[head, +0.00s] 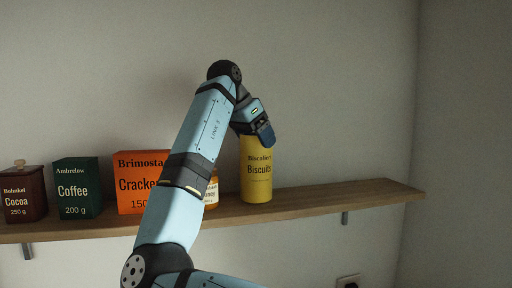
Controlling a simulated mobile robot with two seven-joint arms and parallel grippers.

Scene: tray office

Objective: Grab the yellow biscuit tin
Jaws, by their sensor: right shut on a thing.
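The yellow biscuit tin (257,178) stands upright on the wooden shelf, with its "Biscuits" label facing me. My right gripper (264,138) is at the top of the tin, reaching down from above, and is shut on it. The gripper hides the tin's upper rim, and the fingertips are hard to make out. The tin's base appears to rest on the shelf. My left gripper is not in view.
The wooden shelf (330,200) also holds a cocoa box (24,195), a green coffee box (78,188), an orange cracker box (137,180) and a partly hidden jar (211,191) close left of the tin. The shelf right of the tin is clear.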

